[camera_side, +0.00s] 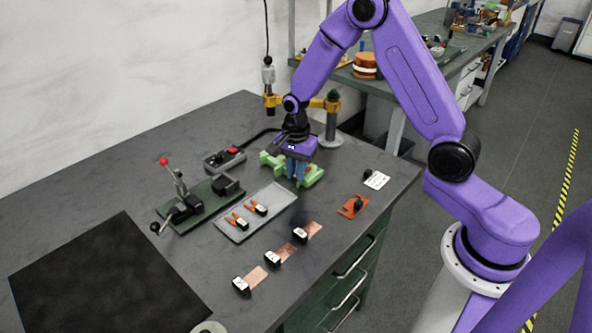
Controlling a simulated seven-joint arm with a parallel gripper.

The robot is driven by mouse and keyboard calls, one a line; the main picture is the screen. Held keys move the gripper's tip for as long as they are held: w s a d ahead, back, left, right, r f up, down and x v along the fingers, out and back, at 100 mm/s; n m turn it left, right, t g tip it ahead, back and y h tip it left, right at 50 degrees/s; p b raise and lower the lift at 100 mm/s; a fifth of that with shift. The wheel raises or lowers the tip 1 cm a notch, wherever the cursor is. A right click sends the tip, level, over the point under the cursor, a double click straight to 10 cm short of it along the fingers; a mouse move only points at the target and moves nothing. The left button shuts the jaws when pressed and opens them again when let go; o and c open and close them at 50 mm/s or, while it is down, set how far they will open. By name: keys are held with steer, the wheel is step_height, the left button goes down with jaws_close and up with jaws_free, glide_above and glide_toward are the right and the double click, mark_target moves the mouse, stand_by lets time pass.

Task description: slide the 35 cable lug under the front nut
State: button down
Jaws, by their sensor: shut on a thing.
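The front nut cannot be made out at this size. Two orange forked lugs with black and white ends, a rear one (256,208) and a front one (238,222), lie in the grey tray (275,198). The tray's right end is empty. The numbers on the lugs are too small to read.
A green toggle clamp with a red-knobbed lever (177,181) stands left of the tray. A post (333,122) stands behind the fixture.

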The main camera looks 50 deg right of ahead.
steer(key=shift+w+d, duration=0.2)
steer(key=shift+d, duration=0.4)
steer(key=shift+w+d, duration=0.15)
steer(key=shift+d, duration=0.4)
stand_by(1.5)
steer(key=shift+f, duration=0.15)
stand_by(0.6)
steer(key=c, duration=1.4)
jaws_free()
steer(key=shift+r, duration=1.5)
steer(key=o, duration=0.6)
steer(key=shift+c, duration=0.2)
